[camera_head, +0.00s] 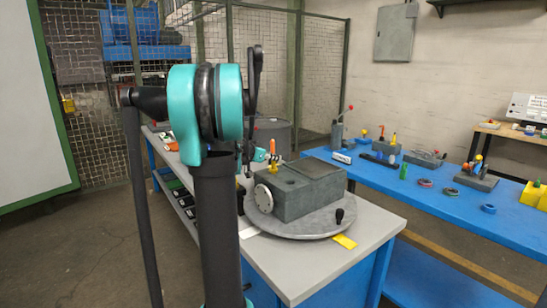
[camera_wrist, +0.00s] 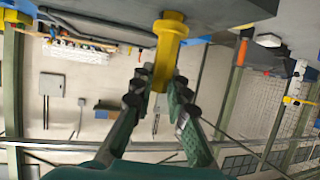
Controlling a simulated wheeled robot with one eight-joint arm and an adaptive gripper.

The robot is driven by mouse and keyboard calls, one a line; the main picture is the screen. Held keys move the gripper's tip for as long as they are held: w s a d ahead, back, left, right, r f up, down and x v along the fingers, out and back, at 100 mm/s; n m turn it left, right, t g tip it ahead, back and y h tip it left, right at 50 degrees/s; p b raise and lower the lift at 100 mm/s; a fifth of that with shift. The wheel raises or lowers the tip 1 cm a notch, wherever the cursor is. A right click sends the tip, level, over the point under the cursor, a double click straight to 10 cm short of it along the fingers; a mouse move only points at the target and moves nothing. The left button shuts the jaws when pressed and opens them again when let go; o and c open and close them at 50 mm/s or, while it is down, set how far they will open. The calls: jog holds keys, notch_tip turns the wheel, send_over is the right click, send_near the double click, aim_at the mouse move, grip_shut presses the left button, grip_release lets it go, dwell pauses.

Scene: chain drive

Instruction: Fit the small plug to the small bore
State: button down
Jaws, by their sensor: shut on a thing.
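A yellow plug (camera_wrist: 170,30) with a wide collar and narrower stem is between my gripper's fingertips (camera_wrist: 160,86) in the wrist view. My gripper is shut on its stem. In the head view a yellow piece (camera_head: 273,168), apparently this plug, shows at the back left of the grey block (camera_head: 310,197). I cannot tell whether the plug touches the block. My arm hides most of my gripper in the head view.
The block sits on a round grey turntable (camera_head: 300,226) with a black knob (camera_head: 339,216). An orange upright piece (camera_head: 272,146) shows behind it. A blue bench (camera_head: 425,188) with several fixtures and rings stands to the right.

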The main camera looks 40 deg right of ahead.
jog(key=shift+f, duration=0.4)
jog(key=c, duration=1.4)
grip_release()
jog(key=v, duration=1.2)
